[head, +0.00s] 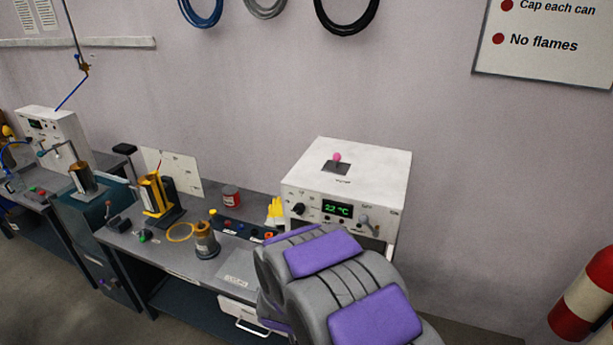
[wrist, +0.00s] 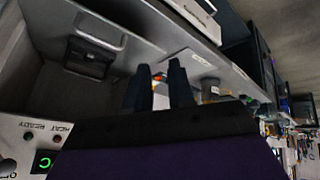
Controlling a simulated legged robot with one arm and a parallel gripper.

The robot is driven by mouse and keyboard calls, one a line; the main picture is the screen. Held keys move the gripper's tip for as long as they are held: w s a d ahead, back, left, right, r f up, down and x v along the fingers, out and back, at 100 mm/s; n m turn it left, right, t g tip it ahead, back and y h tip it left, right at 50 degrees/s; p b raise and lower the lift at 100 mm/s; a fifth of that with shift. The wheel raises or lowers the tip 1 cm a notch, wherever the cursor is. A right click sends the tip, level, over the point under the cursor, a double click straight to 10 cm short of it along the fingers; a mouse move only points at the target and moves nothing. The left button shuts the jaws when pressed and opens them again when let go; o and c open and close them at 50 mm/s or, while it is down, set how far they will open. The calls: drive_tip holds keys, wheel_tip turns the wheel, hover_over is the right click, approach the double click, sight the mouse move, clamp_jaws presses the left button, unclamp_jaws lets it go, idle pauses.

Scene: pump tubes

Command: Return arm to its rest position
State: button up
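My arm (head: 345,285), grey with purple pads, fills the lower middle of the head view, in front of the white machine (head: 350,180). The gripper itself is hidden in the head view. In the wrist view my gripper (wrist: 160,68) shows as two dark fingers standing apart, with a gap between their tips. Nothing is seen held; a pale shape shows between the fingers, and I cannot tell what it is. The machine's green display reads about 22 °C, and a pink knob (head: 337,158) sits on its top.
A fire extinguisher (head: 585,300) is at far right. Hoses hang on the wall above.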

drive_tip(key=s+d+r+m+g+y+b, duration=0.1)
drive_tip(key=s+d+r+g, duration=0.1)
drive_tip(key=s+d+r, duration=0.35)
drive_tip(key=s+d+r+m+g+y+b, duration=0.1)
drive_tip(key=s+d+r+g, duration=0.1)
drive_tip(key=s+r, duration=0.55)
drive_tip(key=s+d+r+m+g+h, duration=0.1)
drive_tip(key=s+d+r, duration=0.1)
drive_tip(key=s+d, duration=0.2)
drive_tip(key=s+d+r+m+g, duration=0.1)
drive_tip(key=s+d, duration=0.3)
drive_tip(key=s, duration=0.6)
drive_tip(key=s+d+r+m+g+h+b, duration=0.1)
drive_tip(key=s+d+r+g, duration=0.1)
drive_tip(key=s, duration=0.5)
drive_tip(key=shift+s+d+r+m+h, duration=0.35)
drive_tip(key=shift+d+r, duration=0.25)
drive_tip(key=shift+d, duration=0.65)
drive_tip(key=shift+a, duration=0.2)
